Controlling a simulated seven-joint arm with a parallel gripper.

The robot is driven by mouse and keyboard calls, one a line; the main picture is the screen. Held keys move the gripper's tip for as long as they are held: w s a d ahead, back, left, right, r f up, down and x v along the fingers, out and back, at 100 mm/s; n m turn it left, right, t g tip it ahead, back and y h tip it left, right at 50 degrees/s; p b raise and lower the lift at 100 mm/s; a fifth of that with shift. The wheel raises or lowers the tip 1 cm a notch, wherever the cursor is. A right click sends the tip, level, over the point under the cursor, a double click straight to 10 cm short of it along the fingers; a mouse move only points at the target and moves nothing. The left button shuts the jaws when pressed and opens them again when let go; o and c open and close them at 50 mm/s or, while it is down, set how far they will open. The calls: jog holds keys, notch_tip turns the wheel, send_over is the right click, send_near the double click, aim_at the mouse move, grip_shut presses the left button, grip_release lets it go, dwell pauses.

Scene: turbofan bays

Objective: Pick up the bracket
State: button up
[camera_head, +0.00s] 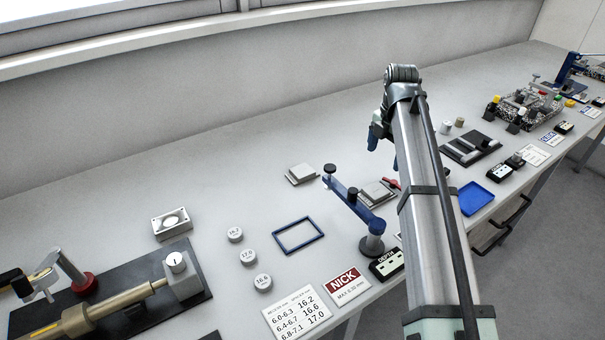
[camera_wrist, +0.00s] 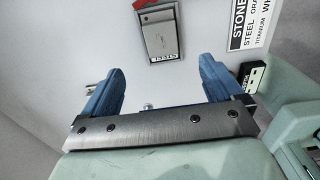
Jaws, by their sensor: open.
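I cannot single out the bracket with certainty in either view. My gripper (camera_wrist: 160,92) is open, with its two blue fingers spread and no held part visible between them. It also shows in the head view (camera_head: 384,146) above the bench, partly hidden by my arm. In the wrist view, a small metal part (camera_wrist: 148,106) and a strip of blue show between the fingers, just past the gripper's metal plate. Most of these parts are hidden by the gripper.
A grey block (camera_wrist: 163,38) lies beyond the fingers, near a printed card (camera_wrist: 250,22). A blue-armed stand (camera_head: 350,201), an empty blue frame (camera_head: 299,235) and a blue tray (camera_head: 475,198) sit on the bench. Bare bench (camera_head: 220,175) lies toward the wall.

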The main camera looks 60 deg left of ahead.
jog(key=s+a, duration=0.6)
jog(key=a, duration=0.5)
send_over(302, 170)
jog(key=f, duration=0.7)
jog(key=shift+w+a+f, duration=0.1)
jog(key=shift+w, duration=0.1)
jog(key=shift+s+d+f, duration=0.1)
jog(key=shift+f, duration=1.25)
jog(key=shift+s+d+f, duration=0.1)
jog(key=shift+f, duration=1.25)
jog(key=shift+c, duration=0.2)
jog(key=c, duration=1.3)
jog(key=shift+r, duration=0.1)
jog(key=shift+c, duration=0.9)
jog(key=shift+r, duration=0.1)
